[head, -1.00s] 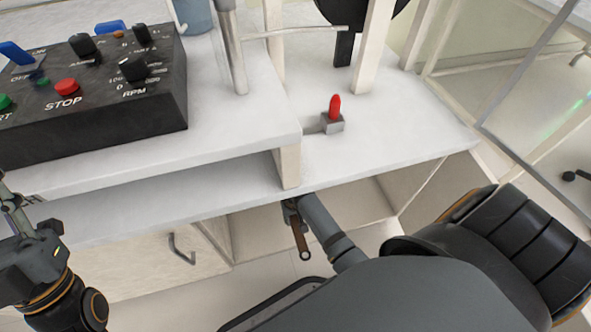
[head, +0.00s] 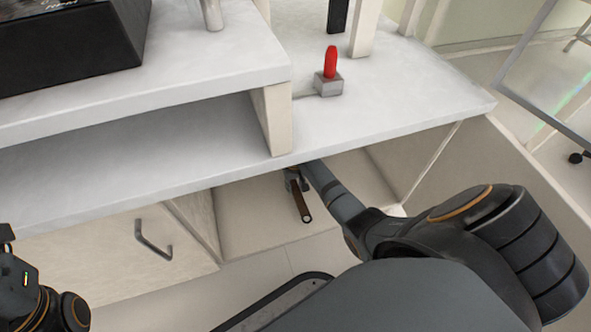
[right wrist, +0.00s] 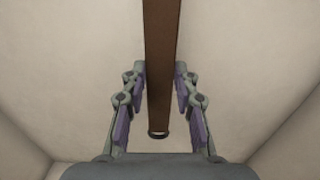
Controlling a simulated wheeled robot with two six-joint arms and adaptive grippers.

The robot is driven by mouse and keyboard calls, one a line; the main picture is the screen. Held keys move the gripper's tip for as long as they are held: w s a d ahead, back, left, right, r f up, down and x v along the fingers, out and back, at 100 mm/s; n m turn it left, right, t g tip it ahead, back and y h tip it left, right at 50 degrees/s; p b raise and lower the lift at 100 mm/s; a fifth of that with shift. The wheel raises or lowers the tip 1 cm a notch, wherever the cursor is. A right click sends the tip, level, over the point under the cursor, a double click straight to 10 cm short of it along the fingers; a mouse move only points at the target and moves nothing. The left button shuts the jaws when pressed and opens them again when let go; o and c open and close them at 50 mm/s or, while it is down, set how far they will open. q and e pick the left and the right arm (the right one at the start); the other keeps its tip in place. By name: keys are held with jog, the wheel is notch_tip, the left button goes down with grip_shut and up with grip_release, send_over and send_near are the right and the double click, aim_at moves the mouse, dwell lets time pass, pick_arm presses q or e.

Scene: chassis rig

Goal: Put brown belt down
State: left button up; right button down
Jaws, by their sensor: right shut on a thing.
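The brown belt (head: 301,201) is a narrow brown strip below the front edge of the white worktop. In the right wrist view the belt (right wrist: 162,50) runs lengthwise between the fingers, with a dark ring-like end near the palm. My right gripper (head: 292,180) is shut on it, in the open bay under the worktop; the fingers also show in the right wrist view (right wrist: 161,78). The worktop edge partly hides this gripper in the head view. My left gripper (head: 6,240) is cut off by the left picture edge, and its fingers cannot be made out.
The worktop (head: 400,100) overhangs the open bay (head: 260,225). A cabinet door with a metal handle (head: 153,240) is left of the bay. A red-topped switch (head: 330,70) stands on the worktop. A black control box (head: 70,45) sits on the raised shelf at the upper left.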

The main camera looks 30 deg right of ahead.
aim_at(295, 187)
jog(key=f+b, duration=0.3)
jog(key=f, duration=0.1)
jog(key=shift+w+d, duration=0.25)
jog(key=shift+w, duration=0.05)
jog(key=shift+r, duration=0.1)
jog(key=c, duration=1)
grip_release()
notch_tip(295, 187, up, 12)
jog(key=p, duration=0.8)
